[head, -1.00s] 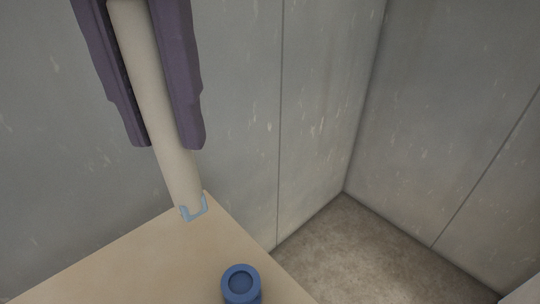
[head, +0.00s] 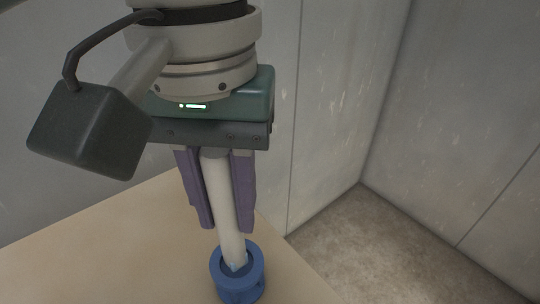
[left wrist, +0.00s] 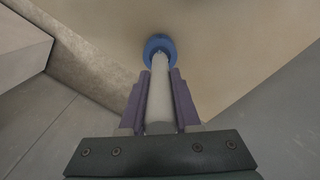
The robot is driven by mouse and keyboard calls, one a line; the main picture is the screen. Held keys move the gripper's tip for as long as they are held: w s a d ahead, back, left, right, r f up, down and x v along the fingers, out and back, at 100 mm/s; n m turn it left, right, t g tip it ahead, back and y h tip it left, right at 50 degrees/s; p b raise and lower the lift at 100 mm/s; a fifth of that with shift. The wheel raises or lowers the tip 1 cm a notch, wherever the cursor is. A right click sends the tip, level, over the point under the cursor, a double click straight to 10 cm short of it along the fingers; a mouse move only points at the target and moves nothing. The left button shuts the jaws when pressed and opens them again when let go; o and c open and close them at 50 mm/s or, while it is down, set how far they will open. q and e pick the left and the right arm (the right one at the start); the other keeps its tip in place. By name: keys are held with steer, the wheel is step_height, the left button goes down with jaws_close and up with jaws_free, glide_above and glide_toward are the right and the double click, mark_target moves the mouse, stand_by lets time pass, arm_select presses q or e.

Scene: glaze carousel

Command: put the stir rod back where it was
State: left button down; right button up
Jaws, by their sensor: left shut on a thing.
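The stir rod (head: 224,205) is a long pale rod with a light blue tip. My left gripper (head: 224,222) is shut on it, with a purple finger on each side, and holds it nearly upright. In the head view its lower end is at the opening of a blue round holder (head: 240,288) on the table; how deep it sits I cannot tell. In the left wrist view the rod (left wrist: 159,90) runs between the fingers (left wrist: 160,80) towards the blue holder (left wrist: 160,44), whose rim shows around the rod's far end. My right gripper is not in view.
The tan table top (head: 90,250) is bare around the holder. Its edge runs just right of the holder, with the floor (head: 370,255) beyond. Grey panelled walls (head: 330,90) meet in a corner behind the table.

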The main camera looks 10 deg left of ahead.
mark_target(216, 151)
arm_select(q)
step_height(216, 151, down, 6)
steer(key=shift+r+b, duration=0.25)
steer(key=shift+b, duration=0.35)
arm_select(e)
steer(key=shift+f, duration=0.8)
arm_select(q)
steer(key=shift+f, duration=0.15)
steer(key=shift+f, duration=0.15)
steer(key=c, duration=0.6)
jaws_free()
step_height(216, 151, up, 12)
steer(key=p, duration=0.3)
steer(key=shift+r, duration=0.2)
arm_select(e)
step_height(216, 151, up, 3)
